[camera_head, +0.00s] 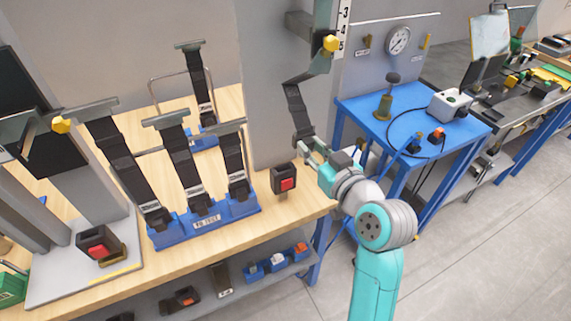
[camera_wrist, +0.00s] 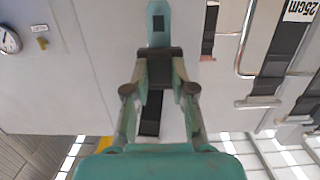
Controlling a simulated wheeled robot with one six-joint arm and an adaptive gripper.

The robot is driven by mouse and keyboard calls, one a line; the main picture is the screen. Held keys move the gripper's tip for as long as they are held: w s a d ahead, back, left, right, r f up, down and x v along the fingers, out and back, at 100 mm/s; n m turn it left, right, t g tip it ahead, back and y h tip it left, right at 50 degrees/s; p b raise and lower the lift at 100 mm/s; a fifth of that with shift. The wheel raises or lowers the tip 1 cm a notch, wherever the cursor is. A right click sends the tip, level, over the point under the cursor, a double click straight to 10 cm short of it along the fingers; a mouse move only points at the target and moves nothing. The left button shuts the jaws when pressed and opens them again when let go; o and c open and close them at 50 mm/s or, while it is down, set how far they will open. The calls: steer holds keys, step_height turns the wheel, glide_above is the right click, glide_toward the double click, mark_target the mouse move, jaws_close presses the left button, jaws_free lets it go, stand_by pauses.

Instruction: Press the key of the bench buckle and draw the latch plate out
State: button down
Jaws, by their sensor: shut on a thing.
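The bench buckle (camera_head: 284,179) is a black block with a red key (camera_head: 287,184), upright on a short stalk at the bench's front right edge. My gripper (camera_head: 309,151) is right of and above the buckle, apart from it. It is shut on the latch plate at the lower end of a black strap (camera_head: 298,106). In the wrist view the plate (camera_wrist: 158,22) sticks out beyond the fingertips (camera_wrist: 160,66), with a dark strap piece (camera_wrist: 150,115) behind. No plate shows in the buckle's top. The fingers partly hide the plate in the head view.
A blue rack (camera_head: 206,223) with several straps stands left on the wooden bench (camera_head: 262,243). Another red-keyed buckle (camera_head: 98,243) is at far left. A grey post (camera_head: 266,80) rises behind the buckle. A blue table (camera_head: 415,105) with a gauge stands right.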

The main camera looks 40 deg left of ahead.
steer(key=shift+w+d, duration=0.35)
steer(key=shift+w, duration=0.5)
steer(key=shift+w+d, duration=0.35)
steer(key=shift+w, duration=0.5)
stand_by(0.4)
step_height(320, 180, down, 10)
steer(key=shift+r, duration=0.2)
steer(key=c, duration=0.9)
jaws_free()
steer(key=shift+f, duration=0.15)
steer(key=v, duration=1.2)
